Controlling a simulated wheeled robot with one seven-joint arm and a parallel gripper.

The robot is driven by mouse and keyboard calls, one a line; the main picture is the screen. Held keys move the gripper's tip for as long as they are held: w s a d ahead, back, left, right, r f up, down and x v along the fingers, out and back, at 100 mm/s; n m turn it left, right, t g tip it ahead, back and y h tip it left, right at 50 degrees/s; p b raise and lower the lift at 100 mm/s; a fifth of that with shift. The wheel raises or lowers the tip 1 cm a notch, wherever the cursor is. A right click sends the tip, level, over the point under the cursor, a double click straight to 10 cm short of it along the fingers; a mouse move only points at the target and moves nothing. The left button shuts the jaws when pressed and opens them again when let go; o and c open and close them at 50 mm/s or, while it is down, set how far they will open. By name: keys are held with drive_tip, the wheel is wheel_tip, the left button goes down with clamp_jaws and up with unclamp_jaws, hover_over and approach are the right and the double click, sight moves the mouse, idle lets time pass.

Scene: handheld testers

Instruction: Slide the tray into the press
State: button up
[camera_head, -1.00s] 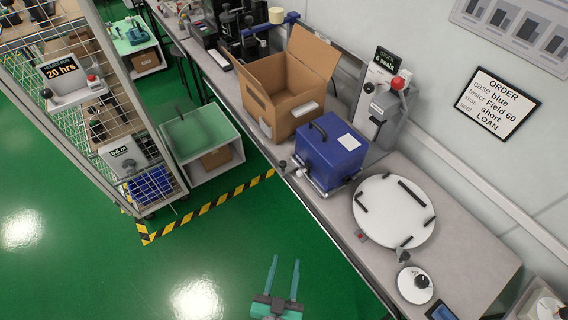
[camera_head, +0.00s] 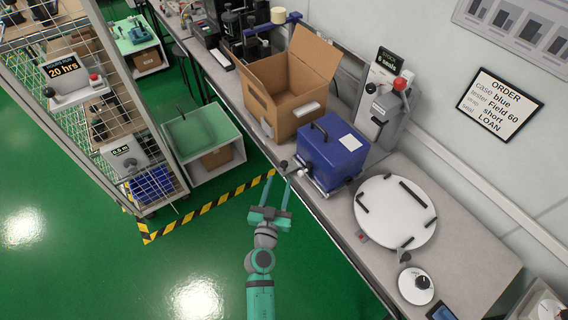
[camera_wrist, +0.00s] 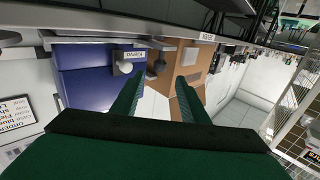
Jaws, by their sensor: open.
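A blue case (camera_head: 333,153) with a black handle and a white label sits on the bench, on a thin pale tray (camera_head: 318,188) that shows only along its edge. Small knobs (camera_head: 284,164) stick out at its front left. The press (camera_head: 382,118), grey with a red-knobbed lever, stands just behind and right of the case. My gripper (camera_head: 280,182) is open and empty, its teal fingers pointing toward the knobs at the bench edge. In the wrist view the blue case (camera_wrist: 82,75) and a light round knob (camera_wrist: 125,68) show ahead, left of or near the fingers.
An open cardboard box (camera_head: 290,85) stands directly left of the case. A white round turntable (camera_head: 393,212) with black stops lies to the right, with a small dial (camera_head: 415,285) near it. A wire cage (camera_head: 120,120) and green-topped cart (camera_head: 200,140) stand left. The green floor before the bench is clear.

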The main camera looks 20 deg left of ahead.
sight(283, 166)
drive_tip(key=w, duration=0.6)
drive_tip(key=w+a, duration=0.1)
drive_tip(key=w, duration=0.2)
drive_tip(key=shift+w, duration=0.1)
